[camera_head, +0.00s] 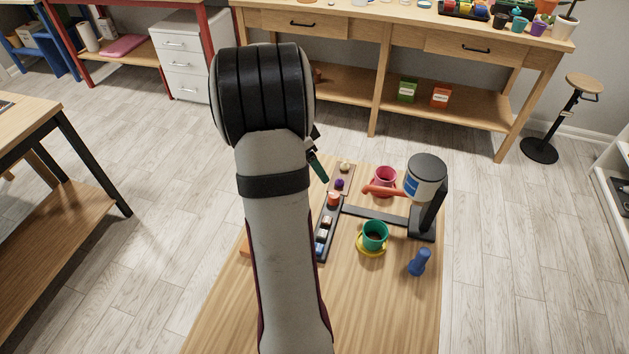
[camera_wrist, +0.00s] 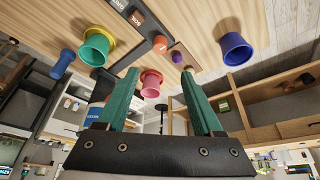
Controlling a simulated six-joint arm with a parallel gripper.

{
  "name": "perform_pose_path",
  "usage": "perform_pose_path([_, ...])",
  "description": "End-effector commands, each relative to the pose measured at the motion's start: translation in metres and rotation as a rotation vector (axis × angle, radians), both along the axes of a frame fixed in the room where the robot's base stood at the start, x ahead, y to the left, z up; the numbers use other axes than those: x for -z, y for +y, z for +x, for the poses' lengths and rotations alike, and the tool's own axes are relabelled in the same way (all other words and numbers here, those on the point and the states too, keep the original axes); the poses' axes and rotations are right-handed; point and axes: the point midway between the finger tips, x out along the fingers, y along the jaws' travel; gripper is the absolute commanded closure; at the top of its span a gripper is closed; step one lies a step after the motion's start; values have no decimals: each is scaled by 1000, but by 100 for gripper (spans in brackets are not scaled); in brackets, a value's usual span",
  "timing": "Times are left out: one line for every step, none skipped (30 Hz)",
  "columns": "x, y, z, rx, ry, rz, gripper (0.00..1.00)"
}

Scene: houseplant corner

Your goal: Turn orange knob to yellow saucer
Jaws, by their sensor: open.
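The orange knob (camera_head: 333,199) sits on a dark strip (camera_head: 329,228) on the wooden table. It also shows in the wrist view (camera_wrist: 160,44), beyond my fingertips. The yellow saucer (camera_head: 360,248) lies right of and nearer than the knob, under a green pot (camera_head: 375,233). In the wrist view the saucer (camera_wrist: 111,33) is left of the knob, partly hidden by the pot. My gripper (camera_wrist: 160,74) is open with nothing held, its two green fingers apart. The knob's pointer direction is too small to tell.
A blue object (camera_head: 419,262) stands near the right edge. A blue-purple pot (camera_wrist: 235,52) shows in the wrist view.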

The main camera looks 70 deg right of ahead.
Motion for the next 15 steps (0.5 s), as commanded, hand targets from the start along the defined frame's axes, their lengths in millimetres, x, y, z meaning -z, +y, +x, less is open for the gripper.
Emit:
perform_pose_path([13,-2,-4,2,2,5,32])
perform_pose_path([21,-5,-7,1,3,6,32])
perform_pose_path([33,-8,-10,1,2,6,32])
perform_pose_path([42,-11,-13,0,3,6,32])
perform_pose_path([50,-13,-15,0,2,6,32])
perform_pose_path([62,-16,-18,1,1,6,32])
perform_pose_path([70,-19,-21,0,2,7,32])
perform_pose_path([78,-21,-23,0,2,7,32])
perform_pose_path([87,-24,-26,0,2,6,32])
perform_pose_path([94,-26,-28,1,1,6,32])
perform_pose_path([100,-27,-29,0,0,6,32])
perform_pose_path([106,-29,-31,-1,0,5,32])
perform_pose_path([110,-31,-32,-1,0,4,32])
perform_pose_path([114,-32,-33,-1,0,3,32])
perform_pose_path([118,-33,-34,0,0,3,32])
